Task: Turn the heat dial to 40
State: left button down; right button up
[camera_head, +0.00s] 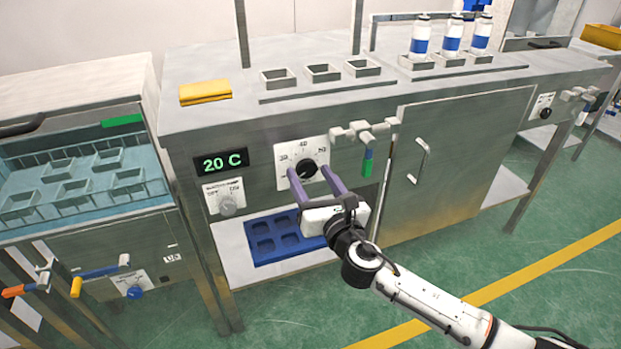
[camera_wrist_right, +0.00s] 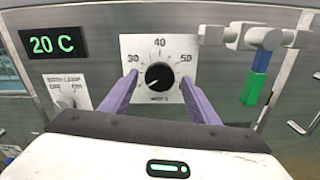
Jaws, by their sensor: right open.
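The heat dial (camera_head: 307,171) is a black knob on a white plate marked 30, 40 and 50, on the front of the grey bench. In the right wrist view the dial (camera_wrist_right: 159,76) has a light pointer mark that seems to aim to the lower left, below 30. The display (camera_head: 221,162) beside it reads 20 C. My right gripper (camera_head: 308,168) is open, with its two purple fingers on either side of the knob. In the wrist view the fingertips (camera_wrist_right: 159,78) flank the knob with gaps showing. My left gripper is not in view.
A bath lamp switch (camera_head: 227,204) sits left of the dial. A pipe valve with a green and blue handle (camera_head: 368,163) sticks out close on the right. A blue tray (camera_head: 262,250) lies on the shelf below. Several bottles and a yellow cloth (camera_head: 205,92) are on top.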

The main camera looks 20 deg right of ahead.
jog(key=shift+w, duration=0.25)
jog(key=c, duration=1)
jog(key=shift+c, duration=0.2)
